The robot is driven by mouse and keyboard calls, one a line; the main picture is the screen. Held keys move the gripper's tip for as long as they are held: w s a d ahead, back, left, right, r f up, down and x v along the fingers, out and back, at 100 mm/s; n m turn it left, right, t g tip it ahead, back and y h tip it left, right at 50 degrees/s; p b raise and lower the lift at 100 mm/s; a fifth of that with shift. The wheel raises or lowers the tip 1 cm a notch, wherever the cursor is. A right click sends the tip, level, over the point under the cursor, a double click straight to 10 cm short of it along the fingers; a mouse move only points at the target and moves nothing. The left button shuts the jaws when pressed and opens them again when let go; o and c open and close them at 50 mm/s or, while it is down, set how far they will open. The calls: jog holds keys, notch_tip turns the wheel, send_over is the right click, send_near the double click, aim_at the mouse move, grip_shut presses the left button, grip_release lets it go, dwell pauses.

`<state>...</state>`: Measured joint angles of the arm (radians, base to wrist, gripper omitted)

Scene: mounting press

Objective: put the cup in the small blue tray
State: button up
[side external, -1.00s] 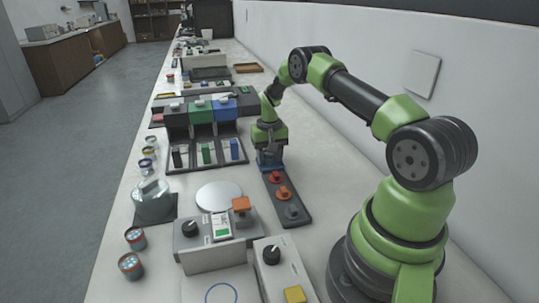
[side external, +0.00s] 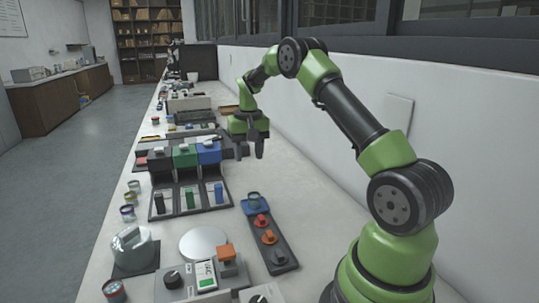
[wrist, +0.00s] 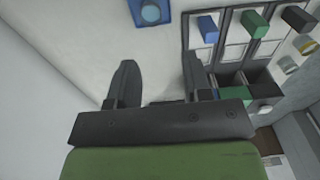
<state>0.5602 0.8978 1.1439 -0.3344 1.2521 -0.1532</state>
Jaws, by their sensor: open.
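The cup (side external: 254,197) is a small grey-blue, open-topped cup. It stands upright in the small blue tray (side external: 264,210), at the far end of a dark strip with red and orange knobs. In the wrist view the cup (wrist: 151,12) shows from above within the blue tray (wrist: 133,17), at the top edge of the picture. My gripper (side external: 249,155) is raised above the bench, beyond the tray and clear of the cup. Its fingers are apart with nothing between them, as the wrist view also shows (wrist: 157,66).
The dark knob strip (side external: 283,254) runs towards the camera. A rack with black, green and blue blocks (side external: 185,156) stands left of my gripper. A round silver plate (side external: 203,244) lies in front of it. Small jars (side external: 127,212) line the left edge. The wall is at right.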

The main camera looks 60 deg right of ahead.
jog(key=s+a+r+n+t, duration=0.2)
jog(key=a+r, duration=0.8)
jog(key=r, duration=0.1)
jog(key=s+a+r+n+t, duration=0.1)
jog(key=s+a+r+t, duration=0.2)
jog(key=s+a+r, duration=0.5)
jog(key=s+a+f+n+t+y, duration=0.1)
jog(key=s+a, duration=0.2)
jog(key=s, duration=0.2)
jog(key=s+a+f+y, duration=0.1)
jog(key=s+a+f, duration=0.1)
jog(key=s, duration=0.4)
jog(key=shift+a+f+n+t, duration=0.25)
jog(key=shift+a+n+t, duration=0.15)
jog(key=shift+a, duration=0.4)
